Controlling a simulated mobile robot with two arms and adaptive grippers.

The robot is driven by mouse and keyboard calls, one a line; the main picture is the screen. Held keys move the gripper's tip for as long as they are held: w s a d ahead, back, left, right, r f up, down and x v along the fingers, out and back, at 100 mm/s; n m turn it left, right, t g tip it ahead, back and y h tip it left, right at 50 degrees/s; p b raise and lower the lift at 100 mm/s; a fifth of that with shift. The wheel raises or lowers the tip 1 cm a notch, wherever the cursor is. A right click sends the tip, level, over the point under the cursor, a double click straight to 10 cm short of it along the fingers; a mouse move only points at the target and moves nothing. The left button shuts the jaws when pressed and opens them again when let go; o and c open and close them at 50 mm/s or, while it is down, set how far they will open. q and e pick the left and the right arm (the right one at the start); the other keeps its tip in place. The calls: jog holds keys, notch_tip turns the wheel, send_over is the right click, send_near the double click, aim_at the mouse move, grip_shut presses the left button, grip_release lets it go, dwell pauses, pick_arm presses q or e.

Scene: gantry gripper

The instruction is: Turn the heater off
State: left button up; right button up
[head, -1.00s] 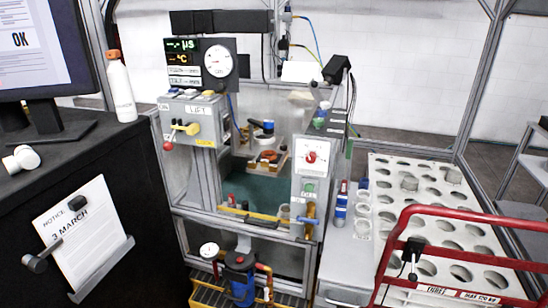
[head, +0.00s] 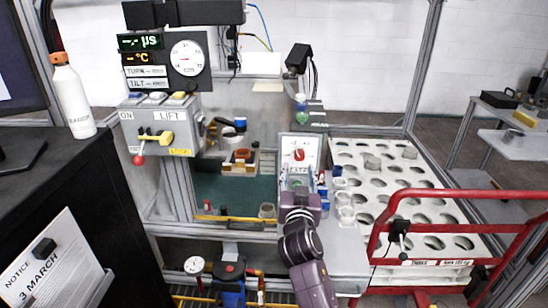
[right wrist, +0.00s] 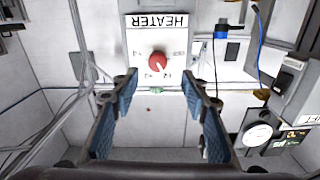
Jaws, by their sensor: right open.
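The heater panel (head: 312,143) is a white plate on a post at the right front of the gantry, with a red knob (head: 299,155). In the right wrist view the panel (right wrist: 135,35) is upside down, labelled HEATER, with the red knob (right wrist: 157,62) and its white pointer line facing the lower right of the picture. My right gripper (head: 298,186) is in front of the post, just below the knob in the head view. In the wrist view its blue-padded fingers (right wrist: 159,86) are wide apart and empty, with the knob beyond the tips, apparently untouched. My left gripper is out of view.
A LIFT box (head: 165,125) with a red-tipped lever stands left of the post. Bottles and small jars (head: 345,205) stand close on its right, beside a white rack with round holes (head: 400,180). A red rail (head: 460,195) crosses the right front.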

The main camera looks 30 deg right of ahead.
aim_at(300, 157)
jog(key=p+x, duration=0.1)
jog(key=x, duration=0.6)
jog(key=shift+d+f, duration=0.1)
jog(key=shift+d, duration=0.2)
jog(key=shift+c, duration=0.7)
grip_shut()
